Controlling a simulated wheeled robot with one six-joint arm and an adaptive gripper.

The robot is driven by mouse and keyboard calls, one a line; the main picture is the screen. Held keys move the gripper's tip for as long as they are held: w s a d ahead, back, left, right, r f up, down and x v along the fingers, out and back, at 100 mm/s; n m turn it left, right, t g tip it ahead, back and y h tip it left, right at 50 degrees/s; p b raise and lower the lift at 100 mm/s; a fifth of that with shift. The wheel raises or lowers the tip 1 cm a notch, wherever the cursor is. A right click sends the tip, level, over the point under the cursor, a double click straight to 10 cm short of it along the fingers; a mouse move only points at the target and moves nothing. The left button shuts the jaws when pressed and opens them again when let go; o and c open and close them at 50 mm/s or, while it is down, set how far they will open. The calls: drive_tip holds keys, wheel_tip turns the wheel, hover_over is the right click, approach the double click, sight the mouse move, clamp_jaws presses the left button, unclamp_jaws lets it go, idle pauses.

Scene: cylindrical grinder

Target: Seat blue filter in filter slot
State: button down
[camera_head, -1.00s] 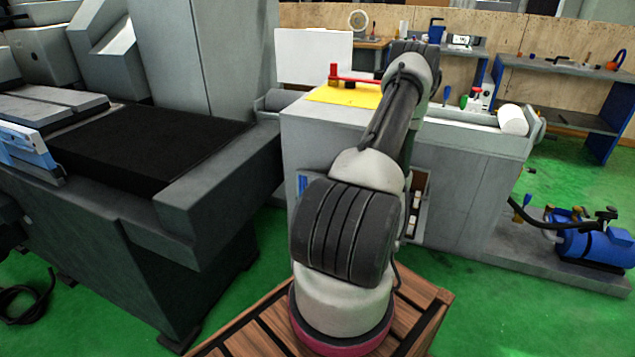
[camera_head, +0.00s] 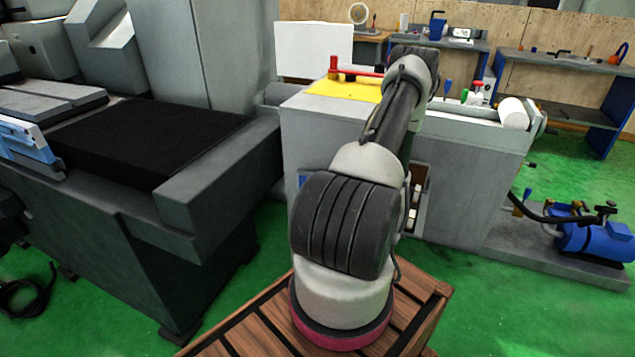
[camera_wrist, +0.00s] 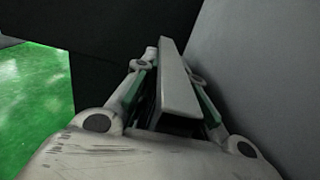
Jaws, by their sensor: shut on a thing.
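In the wrist view my gripper (camera_wrist: 172,72) is shut on a narrow, pale-edged slab (camera_wrist: 180,85) with a dark side. I take it for the blue filter, though no blue shows on it. The slab points away from the wrist, between a dark surface and a grey wall (camera_wrist: 265,70). I cannot tell whether it touches either. In the head view my arm hides the gripper and the held slab. A small blue patch (camera_head: 302,181) shows on the front of the grey cabinet, left of my arm. I cannot identify the filter slot.
The grey cabinet (camera_head: 465,190) stands behind my arm, with an open recess (camera_head: 418,200) holding pale items. A yellow sheet (camera_head: 340,91) and red tool (camera_head: 355,73) lie on top. The grinder (camera_head: 215,225) is at left, a blue pump (camera_head: 590,240) at right. Green floor lies between.

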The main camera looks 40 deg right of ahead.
drive_tip(key=shift+f, duration=1.25)
drive_tip(key=c, duration=1.4)
unclamp_jaws()
drive_tip(key=shift+f, duration=0.1)
drive_tip(key=shift+o, duration=0.2)
drive_tip(key=v, duration=1.2)
